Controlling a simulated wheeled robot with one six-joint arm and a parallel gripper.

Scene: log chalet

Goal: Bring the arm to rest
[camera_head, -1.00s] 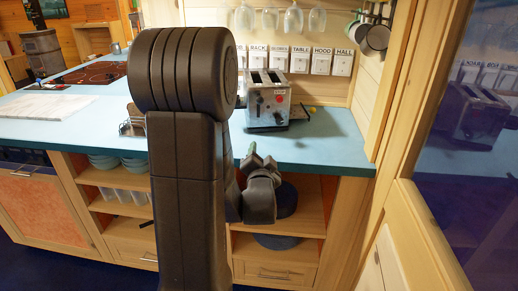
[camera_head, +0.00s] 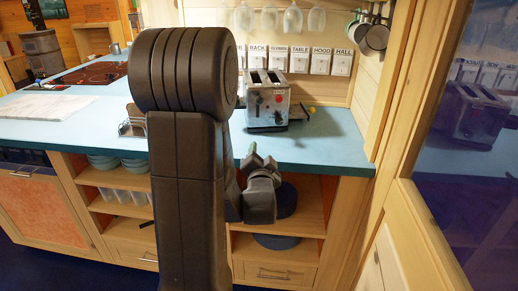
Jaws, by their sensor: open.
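My arm stands folded upright in the middle of the view and hides part of the counter and shelves behind it. My gripper (camera_head: 262,166) shows just right of the arm, in front of the counter's front edge. Its green-tipped fingers are small in the picture and partly overlapped by its own wrist. It is open, and I see nothing held in it.
A silver toaster (camera_head: 266,108) stands on the blue counter (camera_head: 330,145) above and behind my gripper. A metal rack (camera_head: 131,128) sits left of my arm. Open shelves (camera_head: 308,205) lie below. A wooden-framed glass pane (camera_head: 470,160) stands at the right.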

